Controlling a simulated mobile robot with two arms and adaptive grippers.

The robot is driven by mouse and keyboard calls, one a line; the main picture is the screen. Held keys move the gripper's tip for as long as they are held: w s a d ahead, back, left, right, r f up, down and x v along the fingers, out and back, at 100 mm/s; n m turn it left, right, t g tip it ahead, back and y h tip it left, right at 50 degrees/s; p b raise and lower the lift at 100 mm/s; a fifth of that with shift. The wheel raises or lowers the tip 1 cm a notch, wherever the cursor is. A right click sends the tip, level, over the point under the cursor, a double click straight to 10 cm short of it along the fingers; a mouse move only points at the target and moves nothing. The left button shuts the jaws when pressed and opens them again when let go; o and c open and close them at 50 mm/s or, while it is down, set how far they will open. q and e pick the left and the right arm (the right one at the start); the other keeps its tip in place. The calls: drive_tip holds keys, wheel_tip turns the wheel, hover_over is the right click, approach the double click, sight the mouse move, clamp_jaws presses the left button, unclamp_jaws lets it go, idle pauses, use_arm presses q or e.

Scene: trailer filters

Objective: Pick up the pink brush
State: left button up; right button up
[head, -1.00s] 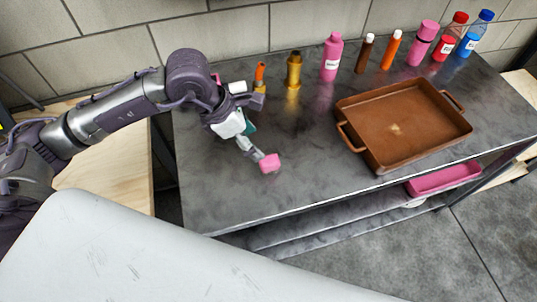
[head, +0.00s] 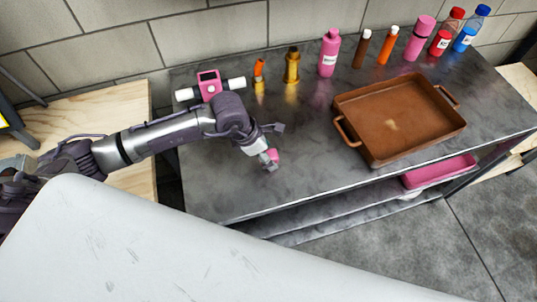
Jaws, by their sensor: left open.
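A small pink block-shaped thing (head: 273,155), which looks like the pink brush, lies on the dark grey tabletop (head: 310,150) left of the brown pan. My left gripper (head: 270,153) is open right at it, with its grey finger parts beside and in front of the pink thing. The gripper hides part of it, and I cannot tell whether they touch. My right gripper is not in view.
A brown pan (head: 412,102) with handles takes up the right of the table. Several bottles, including a pink one (head: 329,55), line the back. A pink device with a white cylinder (head: 236,84) stands behind my left arm. A pink tray (head: 440,172) is on the lower shelf.

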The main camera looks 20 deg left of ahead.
use_arm(q)
drive_tip(key=shift+w+d+f, duration=0.1)
drive_tip(key=shift+d+f, duration=0.1)
drive_tip(key=shift+f, duration=0.35)
clamp_jaws()
drive_tip(key=shift+r, duration=0.1)
drive_tip(key=shift+r, duration=0.5)
wheel_tip(320, 180, up, 3)
drive_tip(key=shift+w+f+b, duration=0.1)
drive_tip(key=shift+f+b, duration=0.05)
drive_tip(key=shift+b, duration=0.55)
drive_tip(key=d+r+b, duration=0.3)
drive_tip(key=d+r, duration=0.4)
drive_tip(key=d, duration=0.4)
drive_tip(key=shift+d, duration=0.3)
drive_tip(key=shift+r, duration=0.1)
